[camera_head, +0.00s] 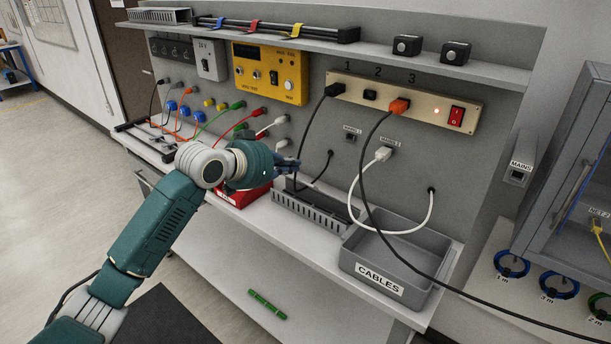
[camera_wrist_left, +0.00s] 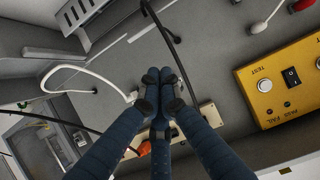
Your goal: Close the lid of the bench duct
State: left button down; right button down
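The bench duct (camera_head: 312,212) is a grey slotted channel on the bench, between the red bin and the grey tray. Its slotted wall also shows at the top left of the left wrist view (camera_wrist_left: 80,13). I cannot clearly make out its lid. Black cable runs down to the duct's left part. My left gripper (camera_head: 288,166) is above and behind the duct's left end, in front of the back panel, apart from the duct. In the left wrist view its fingers (camera_wrist_left: 159,88) come together at the tips, with nothing seen between them. My right gripper is not in view.
A grey CABLES tray (camera_head: 368,280) stands right of the duct. A red bin (camera_head: 243,194) is to its left. A white cable (camera_head: 372,227) loops above the tray, and an orange-plugged black cable trails right. A shelf (camera_head: 400,58) overhangs. The bench front is clear.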

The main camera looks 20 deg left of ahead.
aim_at(313, 187)
pick_arm(q)
jog(key=p+x, duration=0.1)
jog(key=x, duration=0.2)
jog(key=p+x, duration=0.1)
jog(key=x, duration=0.2)
jog(key=p+x, duration=0.1)
jog(key=x, duration=0.3)
jog(key=shift+w+r, duration=0.25)
jog(key=shift+r, duration=0.1)
jog(key=shift+s+a+f+p, duration=0.25)
jog(key=shift+s+f+p, duration=0.05)
jog(key=shift+s+f, duration=0.2)
jog(key=shift+s+a+f+p, duration=0.2)
jog(key=shift+s+f+p, duration=0.1)
jog(key=shift+s+f, duration=0.15)
jog(key=shift+s+a+f, duration=0.2)
jog(key=shift+s+f, duration=0.05)
jog(key=shift+s, duration=0.2)
jog(key=shift+f, duration=0.15)
jog(key=shift+d, duration=0.1)
